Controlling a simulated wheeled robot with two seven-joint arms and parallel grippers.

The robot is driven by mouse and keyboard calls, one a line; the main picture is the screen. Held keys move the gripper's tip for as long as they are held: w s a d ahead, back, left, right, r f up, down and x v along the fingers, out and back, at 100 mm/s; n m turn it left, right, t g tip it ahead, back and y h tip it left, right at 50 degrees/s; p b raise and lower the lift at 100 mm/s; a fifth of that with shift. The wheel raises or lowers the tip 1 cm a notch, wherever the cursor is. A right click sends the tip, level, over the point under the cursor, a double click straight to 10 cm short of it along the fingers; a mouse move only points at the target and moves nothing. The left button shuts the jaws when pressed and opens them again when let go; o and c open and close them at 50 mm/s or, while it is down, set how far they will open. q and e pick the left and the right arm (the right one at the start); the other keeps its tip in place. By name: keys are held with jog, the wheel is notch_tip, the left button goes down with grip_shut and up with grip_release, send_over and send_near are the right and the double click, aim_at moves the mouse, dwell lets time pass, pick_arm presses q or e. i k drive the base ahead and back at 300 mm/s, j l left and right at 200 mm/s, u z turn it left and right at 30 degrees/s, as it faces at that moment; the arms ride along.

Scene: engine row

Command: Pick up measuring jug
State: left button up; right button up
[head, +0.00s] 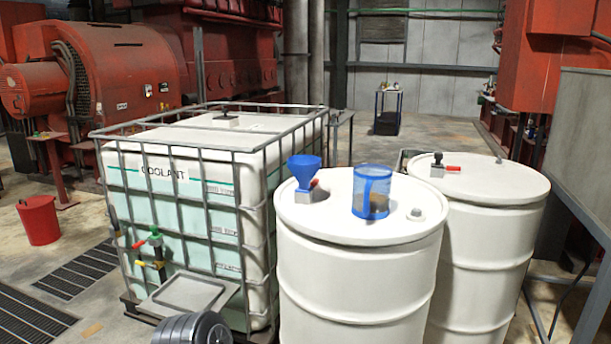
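A blue see-through cylindrical vessel (372,189), which looks like the measuring jug, stands upright on the lid of the nearer white drum (360,270). Something brownish shows in its lower part. I cannot make out a handle or markings clearly. Neither of my grippers is in view. A dark grey ribbed round part at the bottom edge may be mine; no fingers show on it.
A blue funnel (304,171) stands left of the vessel on the same lid, and a grey cap (416,214) lies right. A second white drum (490,200) stands behind right. The caged coolant tank (185,226) is left. A grey panel (585,150) stands at right.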

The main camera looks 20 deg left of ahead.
aim_at(372, 185)
jog(key=i+l+u, duration=0.1)
jog(key=l, duration=0.45)
jog(key=i+l, duration=0.25)
jog(key=l, duration=0.25)
jog(key=i+l+u, duration=0.15)
jog(key=l, duration=0.4)
jog(key=i+l, duration=0.15)
jog(key=l, duration=0.4)
jog(key=i+l+u, duration=0.15)
jog(key=l, duration=0.95)
jog(key=i+l+u, duration=0.15)
jog(key=l, duration=0.45)
